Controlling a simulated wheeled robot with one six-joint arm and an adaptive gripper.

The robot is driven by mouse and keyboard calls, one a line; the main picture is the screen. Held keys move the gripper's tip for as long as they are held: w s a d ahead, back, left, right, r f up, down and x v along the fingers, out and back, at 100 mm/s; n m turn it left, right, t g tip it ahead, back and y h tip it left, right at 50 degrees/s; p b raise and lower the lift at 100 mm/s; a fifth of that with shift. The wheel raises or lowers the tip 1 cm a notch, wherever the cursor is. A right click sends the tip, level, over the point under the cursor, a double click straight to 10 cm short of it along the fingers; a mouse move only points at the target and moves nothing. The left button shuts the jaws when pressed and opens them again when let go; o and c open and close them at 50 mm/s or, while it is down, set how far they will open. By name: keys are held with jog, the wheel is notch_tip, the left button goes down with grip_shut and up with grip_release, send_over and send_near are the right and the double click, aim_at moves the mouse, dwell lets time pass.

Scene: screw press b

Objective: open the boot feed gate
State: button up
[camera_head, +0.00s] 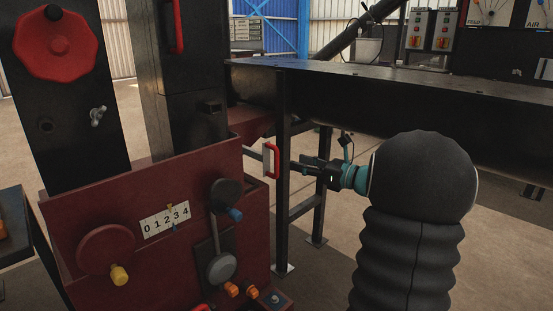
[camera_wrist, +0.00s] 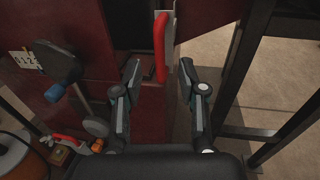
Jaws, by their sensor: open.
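A red upright bar handle (camera_head: 275,161) is mounted on a small pale plate (camera_head: 266,158) at the right side of the dark red machine; I take this to be the boot feed gate. In the wrist view the handle (camera_wrist: 161,45) stands upright at top centre. My gripper (camera_head: 298,166) points left at the handle from the right. In the wrist view my gripper (camera_wrist: 162,70) is open, its two fingers on either side of the handle's line. The handle's lower end appears near the fingertips; I cannot tell whether they touch it. Nothing is held.
The dark red housing (camera_head: 150,240) carries a number plate, a blue-knobbed lever (camera_head: 234,214) and a yellow-knobbed wheel (camera_head: 105,250). A black bench (camera_head: 400,90) with legs (camera_head: 283,190) stands close behind my gripper. Open floor (camera_head: 340,260) lies below.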

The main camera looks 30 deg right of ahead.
aim_at(276, 173)
jog(key=x, duration=0.9)
jog(key=shift+b, duration=0.3)
jog(key=shift+s, duration=0.1)
grip_shut()
